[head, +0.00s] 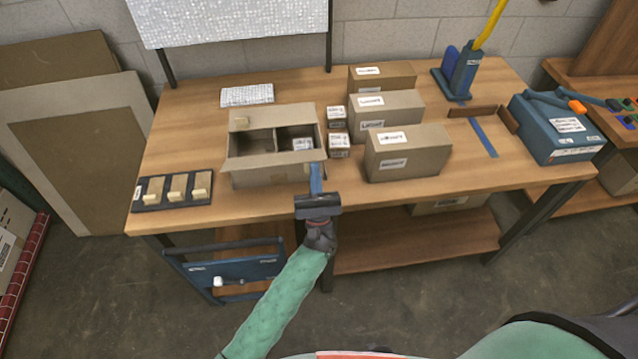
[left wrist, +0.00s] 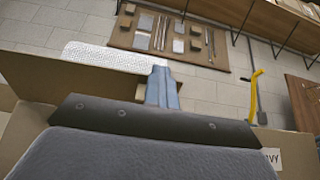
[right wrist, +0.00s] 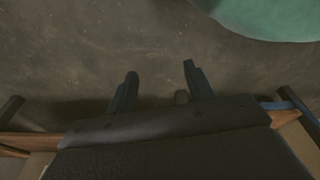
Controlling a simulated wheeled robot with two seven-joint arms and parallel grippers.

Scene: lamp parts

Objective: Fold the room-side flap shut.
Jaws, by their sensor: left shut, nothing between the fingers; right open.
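An open cardboard box (head: 275,178) stands near the table's front edge, left of the middle. Its room-side flap (head: 262,163) runs along the near rim and sticks out toward me, not lying over the opening. The far flap (head: 280,117) stands out at the back. A divider and a white-labelled small box (head: 301,144) show inside. My left gripper (head: 316,172) is shut and empty at the box's near right corner; I cannot tell if it touches the flap. Its fingers (left wrist: 161,88) show with cardboard around them. My right gripper (right wrist: 157,85) is open and empty above the floor.
Small cartons (head: 339,145) stand close to the box's right side, with larger cartons (head: 408,152) beyond. A tray with several switch-like blocks (head: 173,190) lies at left.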

